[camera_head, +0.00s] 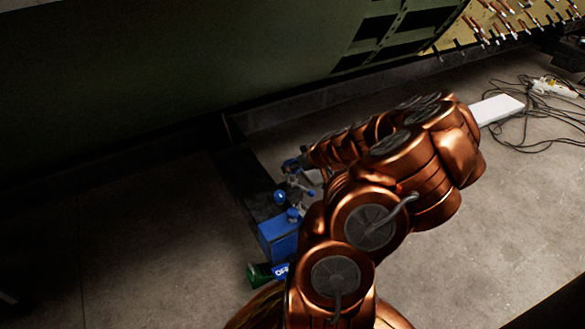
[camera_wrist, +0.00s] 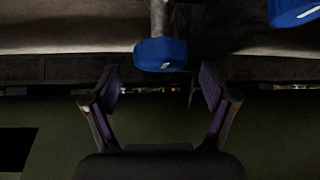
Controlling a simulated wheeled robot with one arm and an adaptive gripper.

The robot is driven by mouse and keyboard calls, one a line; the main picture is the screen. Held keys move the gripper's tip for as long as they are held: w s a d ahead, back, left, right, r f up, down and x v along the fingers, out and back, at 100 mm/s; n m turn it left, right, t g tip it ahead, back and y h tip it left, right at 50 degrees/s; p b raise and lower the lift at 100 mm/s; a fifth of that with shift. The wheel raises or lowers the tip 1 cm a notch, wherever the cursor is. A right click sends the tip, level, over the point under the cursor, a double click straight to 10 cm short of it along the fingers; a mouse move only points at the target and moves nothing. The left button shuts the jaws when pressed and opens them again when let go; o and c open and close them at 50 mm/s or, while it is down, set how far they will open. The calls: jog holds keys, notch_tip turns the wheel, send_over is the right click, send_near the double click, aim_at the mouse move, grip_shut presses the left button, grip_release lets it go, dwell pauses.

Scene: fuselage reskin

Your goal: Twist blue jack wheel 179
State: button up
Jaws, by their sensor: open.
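In the wrist view a blue jack wheel (camera_wrist: 160,54) sits on the end of a grey shaft that comes in from the top edge. My gripper (camera_wrist: 160,84) is open and empty, with its two dark fingers spread to the left and right of the wheel's line. The wheel is roughly centred between the fingertips and appears just beyond them; I see no contact. In the head view small blue parts, one a round blue knob (camera_head: 279,197), show beside my copper arm. I cannot tell which is the same wheel. My gripper is not clearly visible there.
A second blue part (camera_wrist: 292,12) is at the wrist view's upper right. In the head view a blue box (camera_head: 278,238) stands by the dark beam. The green fuselage panel (camera_head: 180,70) fills the back. Cables (camera_head: 545,105) lie at right; the floor at left is clear.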

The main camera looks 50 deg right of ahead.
jog(key=shift+b+x, duration=0.4)
jog(key=shift+x, duration=1)
jog(key=shift+a, duration=0.1)
jog(key=shift+c, duration=0.4)
jog(key=c, duration=1.1)
jog(key=shift+r+m+p, duration=0.2)
jog(key=shift+m+p, duration=0.1)
jog(key=shift+p, duration=0.15)
